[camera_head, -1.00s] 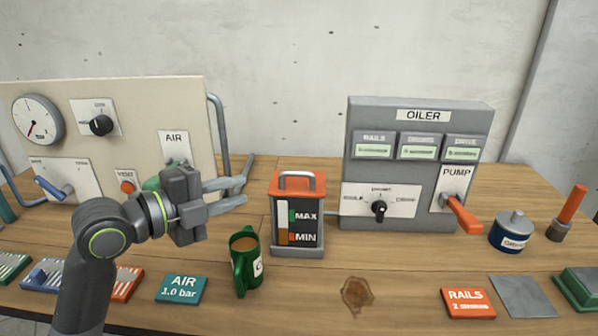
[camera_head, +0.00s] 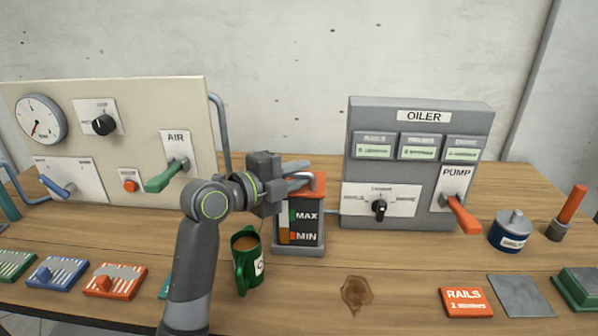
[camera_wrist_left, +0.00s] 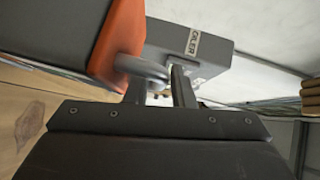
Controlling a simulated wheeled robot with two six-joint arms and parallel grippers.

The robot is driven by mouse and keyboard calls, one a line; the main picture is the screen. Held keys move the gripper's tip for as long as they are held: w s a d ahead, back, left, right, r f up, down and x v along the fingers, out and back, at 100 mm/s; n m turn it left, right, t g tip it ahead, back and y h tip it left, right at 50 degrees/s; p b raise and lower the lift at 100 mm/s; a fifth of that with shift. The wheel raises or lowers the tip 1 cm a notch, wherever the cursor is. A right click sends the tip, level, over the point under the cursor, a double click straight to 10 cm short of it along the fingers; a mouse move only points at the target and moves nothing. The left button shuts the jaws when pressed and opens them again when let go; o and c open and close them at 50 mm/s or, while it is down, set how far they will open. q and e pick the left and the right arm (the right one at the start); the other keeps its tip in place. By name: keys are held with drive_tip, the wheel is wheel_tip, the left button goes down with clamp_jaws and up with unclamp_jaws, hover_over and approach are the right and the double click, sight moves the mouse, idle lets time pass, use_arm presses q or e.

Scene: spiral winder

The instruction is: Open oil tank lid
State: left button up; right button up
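The oil tank (camera_head: 300,238) stands upright on the bench, with a MAX/MIN gauge on its front. Its orange lid (camera_head: 319,185) is seated on top and carries a grey loop handle. My left gripper (camera_head: 303,174) is at the lid from the left, its fingers apart and hiding much of the lid and handle. In the left wrist view the orange lid (camera_wrist_left: 118,40) and grey handle (camera_wrist_left: 143,68) are close to the fingertips (camera_wrist_left: 160,82). The handle seems to lie at or between the fingers; contact is unclear. My right gripper is not in view.
A green mug (camera_head: 245,262) stands just left of the tank, close to my left arm. The oiler box (camera_head: 420,165) with its orange pump lever (camera_head: 463,215) is to the right. The air panel (camera_head: 105,145) is at left. The bench front of the tank is clear.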

use_arm(q)
drive_tip(key=shift+w+d, duration=0.15)
drive_tip(key=shift+w, duration=0.05)
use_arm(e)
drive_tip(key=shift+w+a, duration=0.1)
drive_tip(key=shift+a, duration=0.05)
use_arm(q)
clamp_jaws()
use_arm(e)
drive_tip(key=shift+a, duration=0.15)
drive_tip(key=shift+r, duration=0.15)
